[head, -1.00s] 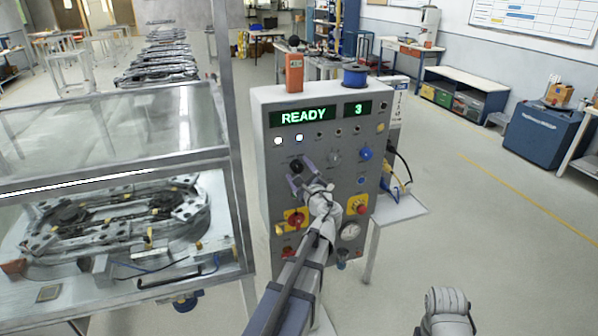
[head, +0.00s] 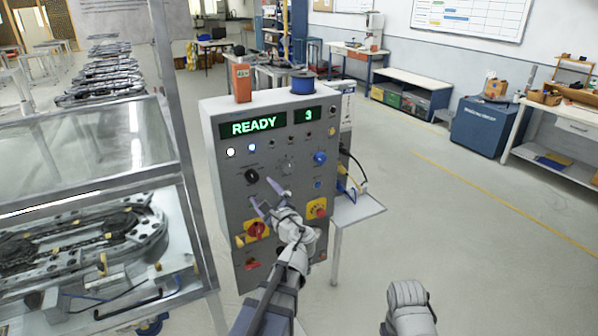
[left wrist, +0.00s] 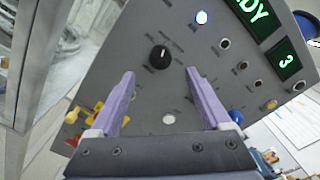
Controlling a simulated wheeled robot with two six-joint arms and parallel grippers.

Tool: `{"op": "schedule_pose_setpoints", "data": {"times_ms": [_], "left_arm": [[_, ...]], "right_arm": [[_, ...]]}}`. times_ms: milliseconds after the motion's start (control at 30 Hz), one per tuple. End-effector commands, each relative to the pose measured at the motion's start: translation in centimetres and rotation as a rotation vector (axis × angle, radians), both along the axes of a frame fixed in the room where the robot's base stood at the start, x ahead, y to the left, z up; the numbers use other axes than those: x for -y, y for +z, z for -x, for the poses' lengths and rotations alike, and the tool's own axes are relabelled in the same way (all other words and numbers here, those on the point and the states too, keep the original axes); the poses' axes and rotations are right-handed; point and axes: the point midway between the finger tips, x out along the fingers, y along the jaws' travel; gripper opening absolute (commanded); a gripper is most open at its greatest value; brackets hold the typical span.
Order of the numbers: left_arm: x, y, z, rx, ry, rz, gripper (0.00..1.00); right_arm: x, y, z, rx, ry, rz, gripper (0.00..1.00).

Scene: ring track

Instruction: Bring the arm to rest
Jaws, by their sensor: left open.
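A grey control panel (head: 222,190) stands upright, with green displays reading READY and 3. My left gripper (head: 262,191) is in front of its face, just below the black knob (head: 252,176) in the head view. The gripper is open, with nothing between its purple fingers. In the left wrist view the fingers (left wrist: 160,74) point toward the panel face (left wrist: 138,35), and the black knob (left wrist: 160,57) shows beyond the gap between them. The gripper looks apart from the panel. Part of my right arm shows at the bottom right; its gripper is out of view.
A glazed enclosure with a ring track (head: 150,230) stands close on the left. The panel carries a red switch on yellow (head: 256,230), a red button on yellow (head: 318,208) and a blue knob (head: 320,158). A small side shelf (head: 362,208) juts out right. Open floor lies further right.

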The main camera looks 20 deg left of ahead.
Motion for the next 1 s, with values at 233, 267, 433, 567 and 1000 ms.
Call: {"op": "schedule_pose_setpoints", "data": {"times_ms": [233,267,433,567,1000], "left_arm": [[1.0,-1.4,0.7,0.037,0.022,0.115,0.81],[1.5,-2.1,1.0,0.052,0.036,0.168,0.81],[6.5,-8.7,4.3,0.136,0.178,0.616,0.81],[12.6,-14.4,8.0,0.131,0.348,0.962,0.81],[29.7,-21.7,20.7,-0.137,0.87,1.496,0.81]], "right_arm": [[0.0,0.0,0.0,0.0,0.0,0.0,0.5],[0.0,0.0,0.0,0.0,0.0,0.0,0.5],[0.0,0.0,0.0,0.0,0.0,0.0,0.5],[0.0,0.0,0.0,0.0,0.0,0.0,0.5],[0.0,0.0,0.0,0.0,0.0,0.0,0.5]]}}
